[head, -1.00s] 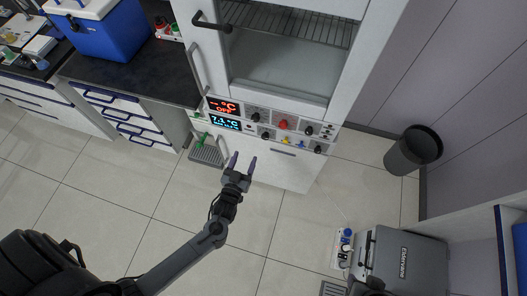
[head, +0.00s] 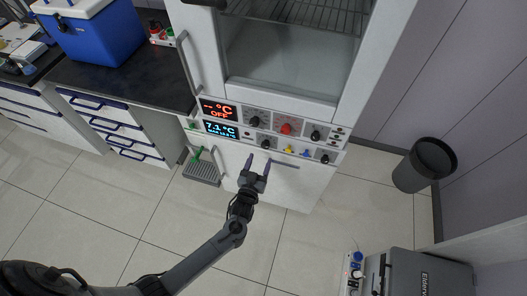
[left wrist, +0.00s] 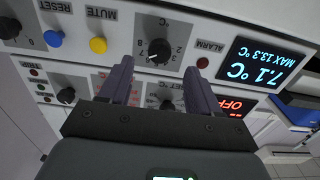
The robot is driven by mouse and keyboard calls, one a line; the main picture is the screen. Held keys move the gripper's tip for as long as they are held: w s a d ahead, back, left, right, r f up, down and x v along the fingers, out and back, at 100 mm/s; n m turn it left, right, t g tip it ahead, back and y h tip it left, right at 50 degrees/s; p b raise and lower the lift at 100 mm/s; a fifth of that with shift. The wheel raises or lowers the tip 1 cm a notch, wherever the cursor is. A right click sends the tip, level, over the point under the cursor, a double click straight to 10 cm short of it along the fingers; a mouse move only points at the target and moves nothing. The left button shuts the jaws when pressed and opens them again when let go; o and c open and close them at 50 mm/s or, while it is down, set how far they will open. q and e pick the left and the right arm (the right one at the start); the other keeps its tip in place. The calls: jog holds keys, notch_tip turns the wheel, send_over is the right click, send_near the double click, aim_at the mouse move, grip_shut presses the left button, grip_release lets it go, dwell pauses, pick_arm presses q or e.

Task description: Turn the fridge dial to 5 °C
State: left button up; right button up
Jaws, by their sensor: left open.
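The fridge dial is a black knob (head: 265,144) on the lower row of the panel, right of a blue display (head: 222,129) reading 7.1 °C. In the left wrist view, upside down, this knob (left wrist: 159,50) has a °C scale around it, with the 7.1 °C display (left wrist: 262,65) beside it. My left gripper (head: 258,161) is open and empty, just below and in front of the knob. In the left wrist view its fingers (left wrist: 160,88) are spread to either side of the knob's line, apart from it. The dial's exact setting is too small to read. My right gripper is not in view.
Above are a red OFF display (head: 220,110), another black knob (head: 253,121) and a red knob (head: 286,128). Yellow (head: 290,148) and blue (head: 306,152) buttons sit right of the fridge dial. A bin (head: 425,165) stands at right; the floor before the fridge is clear.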

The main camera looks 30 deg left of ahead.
aim_at(265, 148)
pick_arm(q)
jog(key=shift+b+x, duration=0.5)
jog(key=shift+x, duration=2.35)
jog(key=shift+c, duration=0.3)
jog(key=c, duration=1)
jog(key=n, duration=0.6)
jog(key=shift+n, duration=0.3)
jog(key=n, duration=0.5)
jog(key=shift+d, duration=0.1)
